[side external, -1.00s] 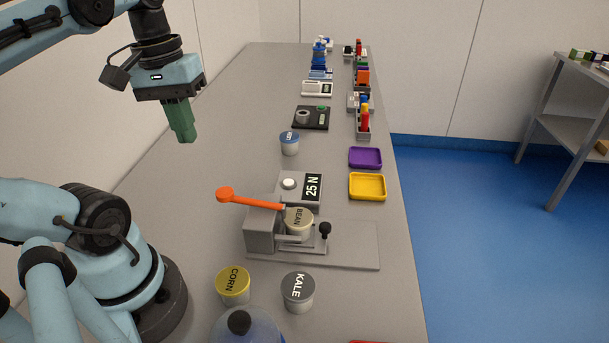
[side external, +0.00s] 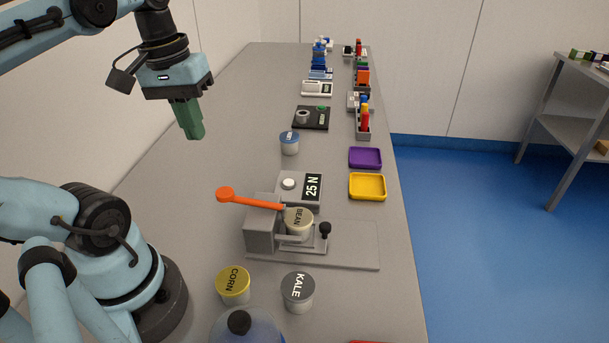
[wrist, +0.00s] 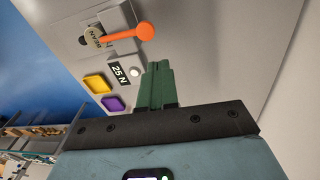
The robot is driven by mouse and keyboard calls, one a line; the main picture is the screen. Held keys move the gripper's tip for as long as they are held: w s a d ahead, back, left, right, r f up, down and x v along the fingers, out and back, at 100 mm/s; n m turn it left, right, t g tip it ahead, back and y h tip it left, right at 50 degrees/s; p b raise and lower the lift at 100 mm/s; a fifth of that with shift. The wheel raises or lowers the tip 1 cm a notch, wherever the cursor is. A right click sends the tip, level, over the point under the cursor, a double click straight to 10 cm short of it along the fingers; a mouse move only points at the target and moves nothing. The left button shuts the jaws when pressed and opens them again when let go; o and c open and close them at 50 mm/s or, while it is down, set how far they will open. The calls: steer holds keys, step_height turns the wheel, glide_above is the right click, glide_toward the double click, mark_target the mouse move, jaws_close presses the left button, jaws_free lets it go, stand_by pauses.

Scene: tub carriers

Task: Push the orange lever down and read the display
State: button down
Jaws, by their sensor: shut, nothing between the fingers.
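The orange lever (side external: 247,200) sticks out to the left from a grey press (side external: 262,228), its round knob end raised above the table. It also shows in the wrist view (wrist: 125,35). A tub marked BEAN (side external: 299,220) sits in the press under the lever's right end. The display (side external: 312,186) on a grey box behind the press reads 25 N, with a white round button beside it; the same reading shows in the wrist view (wrist: 120,73). My gripper (side external: 195,135) has green fingers, shut and empty, in the air above and behind the lever knob, apart from it.
A yellow-lidded CORN tub (side external: 233,286) and a grey KALE tub (side external: 298,290) stand in front of the press. Yellow (side external: 367,187) and purple (side external: 365,158) trays lie along the right edge. A blue-lidded tub (side external: 289,144) stands behind. The table's left side is clear.

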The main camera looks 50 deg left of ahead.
steer(key=w+d+f+m+t, duration=0.5)
steer(key=w+d+f+m, duration=0.2)
steer(key=w, duration=0.3)
steer(key=shift+w+d+f+m+t, duration=0.25)
steer(key=shift+d+m+t, duration=0.2)
steer(key=shift+d, duration=0.25)
